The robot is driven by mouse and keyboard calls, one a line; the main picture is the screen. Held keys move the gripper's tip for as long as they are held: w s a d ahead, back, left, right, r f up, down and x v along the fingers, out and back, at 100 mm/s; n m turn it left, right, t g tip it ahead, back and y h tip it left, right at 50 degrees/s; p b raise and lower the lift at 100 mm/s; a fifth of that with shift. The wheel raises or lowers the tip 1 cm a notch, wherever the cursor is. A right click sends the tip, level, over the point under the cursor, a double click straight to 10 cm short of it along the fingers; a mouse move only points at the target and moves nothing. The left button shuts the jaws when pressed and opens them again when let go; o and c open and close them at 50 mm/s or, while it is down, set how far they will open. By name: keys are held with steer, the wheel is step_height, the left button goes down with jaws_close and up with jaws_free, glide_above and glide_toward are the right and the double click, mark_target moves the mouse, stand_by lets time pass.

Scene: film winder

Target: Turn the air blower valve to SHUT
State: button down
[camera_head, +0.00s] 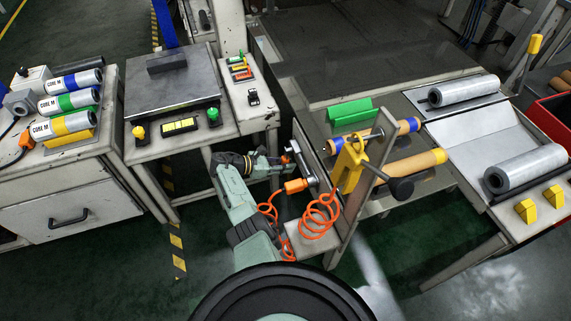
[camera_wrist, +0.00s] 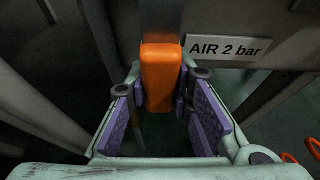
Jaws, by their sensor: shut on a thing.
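In the wrist view, the orange valve handle (camera_wrist: 161,78) is a rounded block on a grey metal bar that runs up out of the picture. My gripper (camera_wrist: 160,92) has its purple-padded fingers on both sides of the handle and is shut on it. An "AIR 2 bar" label (camera_wrist: 228,48) is fixed on the grey surface to the right. In the head view, my gripper (camera_head: 286,162) is at the side of the winder bench, and the fingers and handle are too small to make out clearly. No SHUT marking is readable.
An orange coiled hose (camera_head: 319,214) and an orange grip (camera_head: 296,186) hang close below my gripper. A control box (camera_head: 249,92) with buttons is behind. Open green floor lies at lower left.

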steer(key=c, duration=1.4)
jaws_free()
steer(key=shift+a, duration=0.1)
steer(key=v, duration=1.2)
